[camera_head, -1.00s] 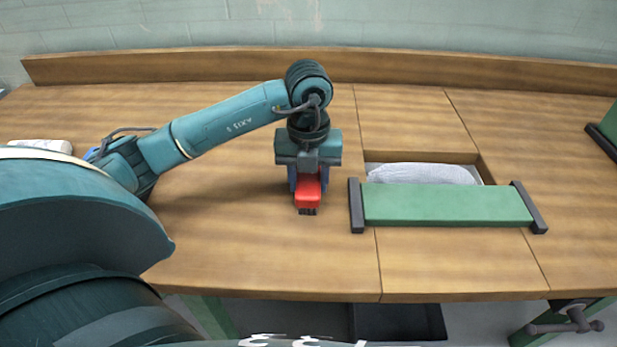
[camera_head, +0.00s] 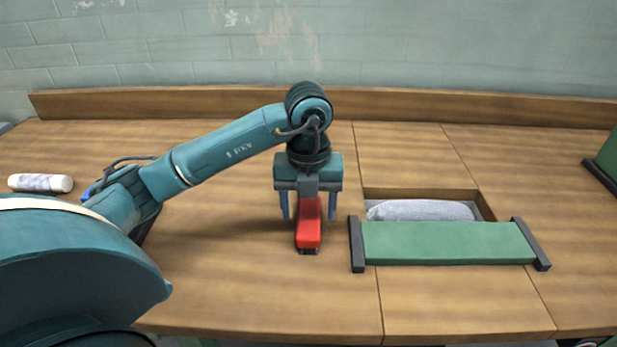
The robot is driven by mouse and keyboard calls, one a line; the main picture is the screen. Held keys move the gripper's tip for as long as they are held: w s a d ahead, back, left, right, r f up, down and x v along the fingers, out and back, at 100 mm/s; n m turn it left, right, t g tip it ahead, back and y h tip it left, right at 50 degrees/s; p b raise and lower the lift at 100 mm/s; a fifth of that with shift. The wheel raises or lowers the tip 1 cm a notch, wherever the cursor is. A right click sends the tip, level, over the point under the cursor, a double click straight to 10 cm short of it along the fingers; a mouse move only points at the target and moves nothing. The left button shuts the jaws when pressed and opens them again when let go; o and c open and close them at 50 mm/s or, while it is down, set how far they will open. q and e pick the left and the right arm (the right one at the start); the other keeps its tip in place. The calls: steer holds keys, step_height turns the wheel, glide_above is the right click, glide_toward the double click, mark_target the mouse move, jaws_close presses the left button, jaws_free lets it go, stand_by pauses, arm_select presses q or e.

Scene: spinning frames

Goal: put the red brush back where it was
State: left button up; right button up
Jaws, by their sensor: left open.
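The red brush (camera_head: 309,224) lies on the wooden workbench near the middle, its length pointing toward me, with dark bristles showing at its near end. My left gripper (camera_head: 309,212) is above and around it, pointing down. Its blue fingers are spread, one on each side of the brush, with a gap visible on both sides. The far part of the brush is hidden under the gripper body. My right gripper is not in view.
A green board with dark end bars (camera_head: 447,243) lies right of the brush, in front of a recess (camera_head: 481,205) holding a greyish-white object (camera_head: 420,210). A white roll (camera_head: 41,183) lies at far left. Another green piece (camera_head: 608,158) stands at the right edge. The bench (camera_head: 235,285) left of the brush is clear.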

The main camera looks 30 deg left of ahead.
mark_target(309, 215)
arm_select(q)
step_height(309, 215, up, 8)
steer(key=shift+f+p, duration=0.25)
steer(key=shift+p, duration=0.4)
steer(key=shift+r, duration=0.75)
